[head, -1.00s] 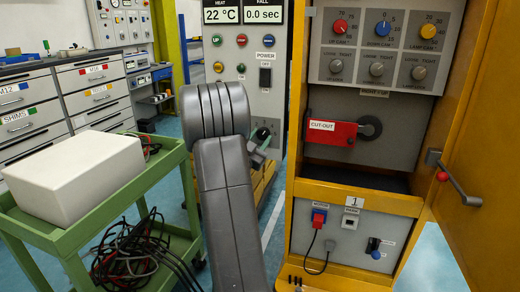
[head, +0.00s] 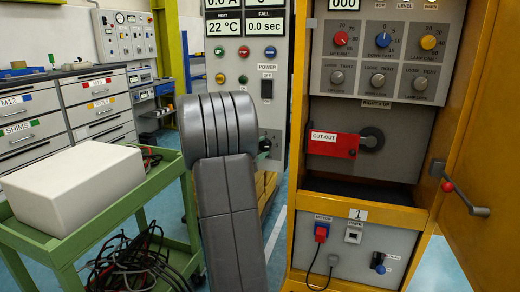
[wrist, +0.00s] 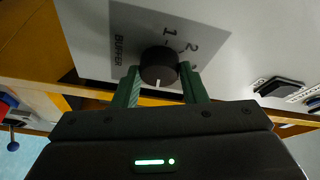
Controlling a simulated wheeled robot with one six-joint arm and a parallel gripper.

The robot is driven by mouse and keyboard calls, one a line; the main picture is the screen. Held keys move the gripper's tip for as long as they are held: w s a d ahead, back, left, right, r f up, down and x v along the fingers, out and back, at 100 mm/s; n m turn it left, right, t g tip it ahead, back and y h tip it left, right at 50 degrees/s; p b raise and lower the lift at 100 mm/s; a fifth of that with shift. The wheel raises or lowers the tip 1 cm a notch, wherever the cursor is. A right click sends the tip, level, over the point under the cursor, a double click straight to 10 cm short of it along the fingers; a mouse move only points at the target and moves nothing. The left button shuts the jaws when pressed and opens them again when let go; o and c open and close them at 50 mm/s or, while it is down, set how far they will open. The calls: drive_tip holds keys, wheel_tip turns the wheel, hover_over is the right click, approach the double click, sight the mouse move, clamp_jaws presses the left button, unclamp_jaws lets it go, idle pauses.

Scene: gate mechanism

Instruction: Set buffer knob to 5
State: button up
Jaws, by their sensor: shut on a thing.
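The buffer knob (wrist: 159,66) is round and black with a white pointer line. It sits on a grey label plate (wrist: 130,30) that reads BUFFER, with the marks 1 and 2 visible beyond the knob. The pointer line faces the gripper's body, away from those marks; any other marks are hidden. My gripper (wrist: 160,84) has its green fingers on either side of the knob, shut on it.
The yellow cabinet (head: 296,215) stands at right, with a red cut-out lever (head: 333,145) and its door swung open. A green cart (head: 50,255) holding a white box (head: 75,185) is at left. A black switch (wrist: 280,87) is right of the knob.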

drive_tip(key=shift+r+m, duration=0.1)
drive_tip(key=shift+m, duration=0.5)
drive_tip(key=shift+g, duration=0.3)
drive_tip(key=o, duration=1)
drive_tip(key=shift+c, duration=0.2)
drive_tip(key=p+v, duration=0.2)
drive_tip(key=v, duration=1.1)
drive_tip(key=shift+s, duration=0.4)
drive_tip(key=shift+a, duration=0.15)
